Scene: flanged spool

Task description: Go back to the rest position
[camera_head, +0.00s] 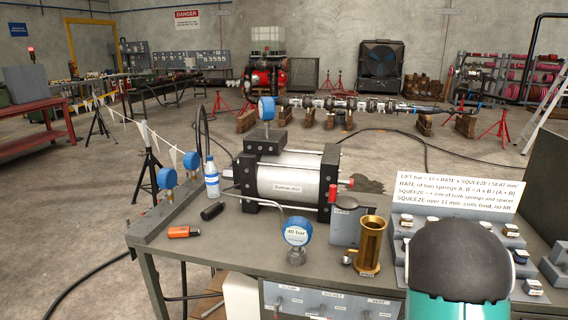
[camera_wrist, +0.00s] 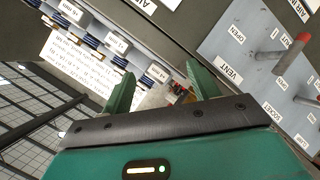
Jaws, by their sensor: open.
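My gripper (camera_wrist: 163,88) shows in the wrist view with its two green fingers spread apart. Nothing is held between them; a small blurred patch of red and brown shows in the gap beyond. In the head view, a black-domed, teal part of my own arm (camera_head: 458,270) fills the lower right, over the bench, and the fingers cannot be made out there. The wrist view is steeply tilted. It shows the labelled rack (camera_wrist: 105,42) and white sign (camera_wrist: 72,62) at upper left, and the grey valve panel (camera_wrist: 250,60) with a red-tipped lever (camera_wrist: 290,48) at right.
The bench (camera_head: 215,250) carries a pump-like cylinder (camera_head: 290,178), a 40 bar gauge (camera_head: 297,235), a brass cup (camera_head: 371,245), a water bottle (camera_head: 211,178) and an orange-ended tool (camera_head: 183,232). A white text sign (camera_head: 458,190) stands behind my arm. Open floor lies beyond.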

